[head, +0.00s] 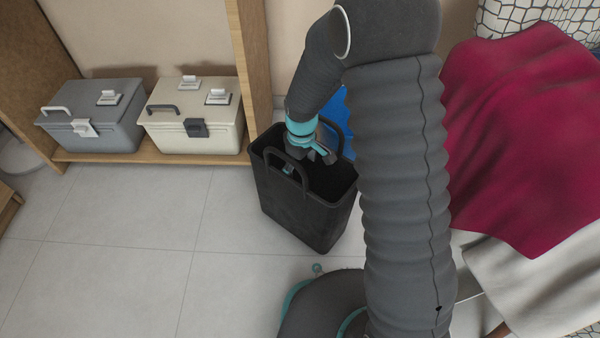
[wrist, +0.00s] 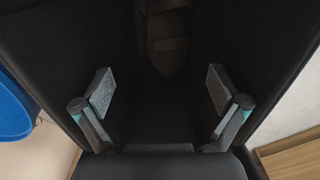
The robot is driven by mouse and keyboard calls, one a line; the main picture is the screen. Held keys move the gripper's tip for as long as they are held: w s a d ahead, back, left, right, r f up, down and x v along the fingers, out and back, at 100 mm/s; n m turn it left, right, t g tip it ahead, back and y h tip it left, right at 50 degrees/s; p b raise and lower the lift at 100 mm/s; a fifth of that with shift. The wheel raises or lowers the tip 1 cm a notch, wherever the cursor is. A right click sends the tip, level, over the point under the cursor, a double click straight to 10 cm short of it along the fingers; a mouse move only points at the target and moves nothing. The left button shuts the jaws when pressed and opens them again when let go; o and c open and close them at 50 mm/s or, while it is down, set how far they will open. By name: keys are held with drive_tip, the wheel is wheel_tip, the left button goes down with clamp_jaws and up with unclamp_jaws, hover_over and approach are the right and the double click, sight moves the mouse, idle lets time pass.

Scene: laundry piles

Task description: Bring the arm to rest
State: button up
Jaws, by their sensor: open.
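My gripper (head: 304,166) is at the mouth of a black bin with two loop handles (head: 305,215), which stands on the tiled floor in the head view. In the wrist view my gripper (wrist: 160,92) has its two fingers spread wide apart, with nothing between them. Dark bin walls (wrist: 75,50) surround the fingers there. A dark brownish thing (wrist: 167,40) lies in the bin beyond the fingertips; its kind is hard to tell. My arm reaches over the bin from above and hides part of the scene behind it.
A grey toolbox (head: 95,120) and a cream toolbox (head: 195,120) stand on a low wooden shelf at the left. A blue thing (head: 336,108) is behind the bin. A crimson cloth (head: 525,130) and a whitish cloth (head: 535,285) lie at the right. Floor at the lower left is clear.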

wheel_tip(320, 180, up, 9)
drive_tip(key=s+d+r+m+t, duration=0.2)
drive_tip(key=s+d+r, duration=0.2)
drive_tip(key=r, duration=0.3)
drive_tip(key=s+d+r+m+t, duration=0.1)
drive_tip(key=s+d+r+m, duration=0.3)
drive_tip(key=r, duration=0.3)
drive_tip(key=s+d+r+m+t, duration=0.2)
drive_tip(key=s+d+r, duration=0.15)
drive_tip(key=s, duration=0.35)
drive_tip(key=s+d+r+m+t, duration=0.1)
drive_tip(key=s+d+r+m, duration=0.1)
drive_tip(key=s+d, duration=0.35)
wheel_tip(320, 180, up, 16)
drive_tip(key=s+a+p, duration=0.1)
drive_tip(key=p, duration=1.4)
drive_tip(key=shift+s+a, duration=0.3)
drive_tip(key=shift+a, duration=0.1)
